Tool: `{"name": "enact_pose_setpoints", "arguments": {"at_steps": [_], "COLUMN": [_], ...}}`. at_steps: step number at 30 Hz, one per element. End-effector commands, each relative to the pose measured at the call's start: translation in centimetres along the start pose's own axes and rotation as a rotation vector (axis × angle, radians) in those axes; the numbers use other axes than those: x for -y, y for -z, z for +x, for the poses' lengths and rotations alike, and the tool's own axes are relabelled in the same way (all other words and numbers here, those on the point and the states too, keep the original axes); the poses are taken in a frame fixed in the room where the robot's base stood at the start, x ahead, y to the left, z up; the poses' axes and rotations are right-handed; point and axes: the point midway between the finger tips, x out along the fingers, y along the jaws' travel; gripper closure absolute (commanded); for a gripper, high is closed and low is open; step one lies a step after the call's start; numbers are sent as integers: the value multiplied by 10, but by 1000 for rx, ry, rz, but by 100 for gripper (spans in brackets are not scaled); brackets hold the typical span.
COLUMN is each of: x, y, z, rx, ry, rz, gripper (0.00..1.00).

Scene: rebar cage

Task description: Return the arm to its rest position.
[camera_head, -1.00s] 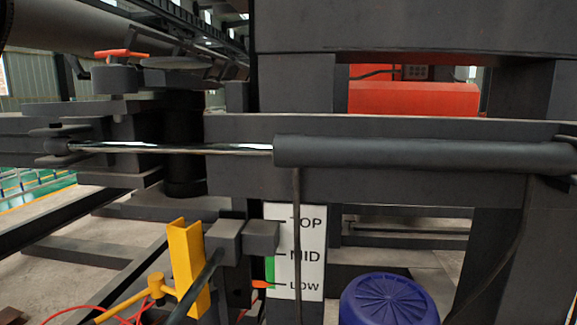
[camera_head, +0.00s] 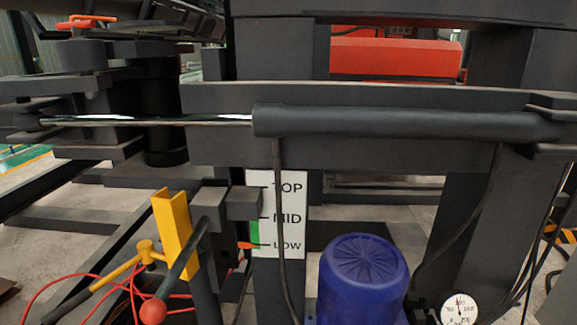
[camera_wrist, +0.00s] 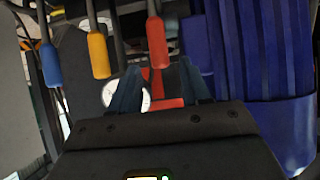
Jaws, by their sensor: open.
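My gripper (camera_wrist: 160,92) shows in the wrist view, with its two dark fingers apart and nothing held between them. Beyond the fingers are a red-handled lever (camera_wrist: 157,42), a yellow handle (camera_wrist: 98,54) and a blue handle (camera_wrist: 51,64). A white round gauge (camera_wrist: 128,95) is partly hidden behind the left finger. The fingers look apart from the handles, though the distance is hard to tell. My arm and gripper do not show in the head view.
A blue motor (camera_head: 362,280) stands at the lower middle, with a pressure gauge (camera_head: 460,308) to its right. A hydraulic cylinder (camera_head: 400,122) crosses the dark frame. A TOP/MID/LOW sign (camera_head: 292,215), a yellow bracket (camera_head: 176,240) and a red-ball lever (camera_head: 153,311) are at left.

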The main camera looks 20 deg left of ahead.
Motion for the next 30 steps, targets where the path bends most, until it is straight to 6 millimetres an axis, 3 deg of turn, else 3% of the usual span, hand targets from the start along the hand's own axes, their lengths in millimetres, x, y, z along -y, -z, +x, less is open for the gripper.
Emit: {"name": "enact_pose_setpoints", "arguments": {"at_steps": [6,16,20,23,30], "x": [0,0,7,18,45], "y": [1,-1,-14,-35,-88], "z": [-23,-24,-34,-55,-138], "rx": [1,0,-1,-12,-61], "ry": [-1,0,-9,-28,-97], "rz": [0,0,10,28,77], "gripper": [53,53,53,53,53]}}
